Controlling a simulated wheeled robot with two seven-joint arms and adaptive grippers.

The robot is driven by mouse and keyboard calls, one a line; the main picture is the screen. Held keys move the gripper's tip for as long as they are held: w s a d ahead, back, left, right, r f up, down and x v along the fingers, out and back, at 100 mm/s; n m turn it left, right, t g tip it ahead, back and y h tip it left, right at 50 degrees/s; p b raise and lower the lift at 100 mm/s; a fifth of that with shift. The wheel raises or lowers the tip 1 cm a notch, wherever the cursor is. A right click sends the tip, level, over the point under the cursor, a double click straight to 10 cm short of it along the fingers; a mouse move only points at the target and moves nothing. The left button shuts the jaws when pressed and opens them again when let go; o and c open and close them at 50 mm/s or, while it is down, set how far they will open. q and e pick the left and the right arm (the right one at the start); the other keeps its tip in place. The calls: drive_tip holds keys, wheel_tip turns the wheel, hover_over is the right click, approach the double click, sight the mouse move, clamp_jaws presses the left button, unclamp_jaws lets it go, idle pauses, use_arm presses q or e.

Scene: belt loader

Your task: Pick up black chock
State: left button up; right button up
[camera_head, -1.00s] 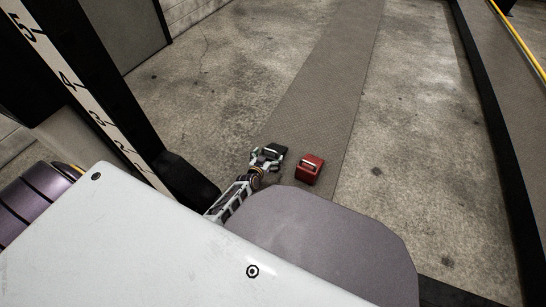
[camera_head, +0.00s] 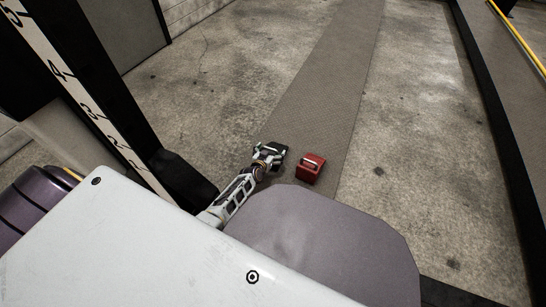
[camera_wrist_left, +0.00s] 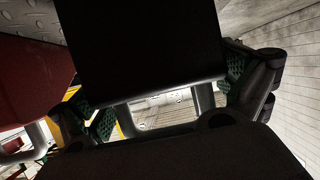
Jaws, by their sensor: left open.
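The black chock (camera_head: 279,147) lies on the floor strip in the head view, mostly covered by my left gripper (camera_head: 269,150). In the left wrist view the black chock (camera_wrist_left: 140,45) fills the top middle, with its grey handle below it. My left gripper's green-padded fingers (camera_wrist_left: 170,95) stand apart, one on each side of the chock's handle. The gripper is open, and I cannot tell whether a pad touches the chock. My right gripper is not in view.
A red chock (camera_head: 309,167) with a light handle sits just right of the black one; its red side also shows at the left wrist view's left edge (camera_wrist_left: 30,80). A black post with a numbered scale (camera_head: 80,100) stands at left. The floor beyond is clear.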

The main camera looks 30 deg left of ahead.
use_arm(q)
drive_tip(key=shift+w, duration=0.15)
idle(0.4)
drive_tip(key=shift+c, duration=0.9)
drive_tip(key=c, duration=1.4)
drive_tip(key=shift+w, duration=0.1)
drive_tip(key=shift+c, duration=0.6)
drive_tip(key=shift+r, duration=0.2)
